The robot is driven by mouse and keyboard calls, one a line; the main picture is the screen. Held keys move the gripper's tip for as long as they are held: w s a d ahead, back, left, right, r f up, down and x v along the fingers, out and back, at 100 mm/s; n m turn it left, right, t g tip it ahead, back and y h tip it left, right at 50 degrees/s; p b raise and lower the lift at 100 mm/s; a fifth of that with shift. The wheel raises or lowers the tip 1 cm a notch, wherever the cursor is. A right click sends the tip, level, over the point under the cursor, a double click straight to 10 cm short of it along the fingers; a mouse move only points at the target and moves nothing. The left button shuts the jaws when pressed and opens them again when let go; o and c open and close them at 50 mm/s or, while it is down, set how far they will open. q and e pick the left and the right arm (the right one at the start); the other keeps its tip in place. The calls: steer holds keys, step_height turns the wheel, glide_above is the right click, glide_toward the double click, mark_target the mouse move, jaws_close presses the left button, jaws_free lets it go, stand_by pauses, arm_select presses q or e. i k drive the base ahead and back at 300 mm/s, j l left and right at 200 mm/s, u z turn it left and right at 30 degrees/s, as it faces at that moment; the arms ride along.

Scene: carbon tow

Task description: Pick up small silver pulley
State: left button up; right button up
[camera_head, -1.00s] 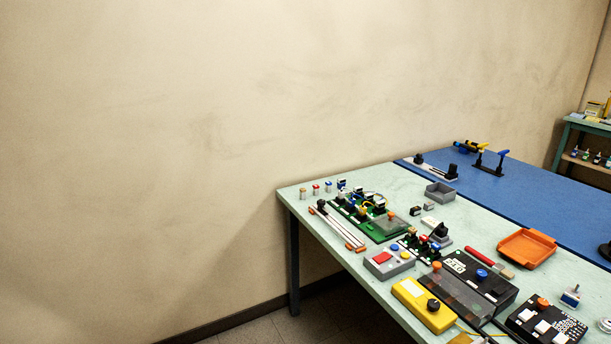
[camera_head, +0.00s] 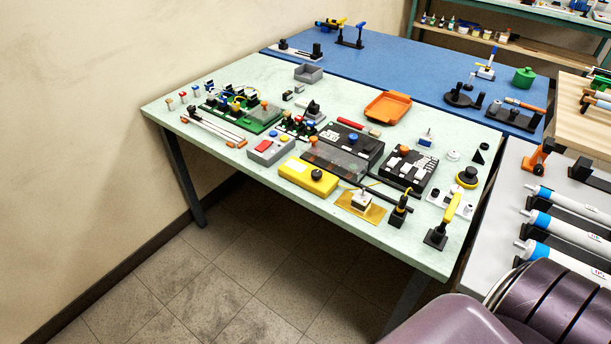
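I cannot pick out the small silver pulley for certain. A small pale round piece (camera_head: 453,155) lies near the right end of the pale green table (camera_head: 235,168) and may be it, but it is too small to tell. Neither of my grippers is in view.
The table holds a yellow box (camera_head: 307,177), a black unit with a clear cover (camera_head: 343,150), an orange tray (camera_head: 388,106) and a grey tray (camera_head: 308,73). White tubes (camera_head: 565,225) lie on a grey surface at right. Open tiled floor (camera_head: 215,285) lies in front of the table.

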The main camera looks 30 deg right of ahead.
mark_target(453, 155)
steer(key=z, duration=2)
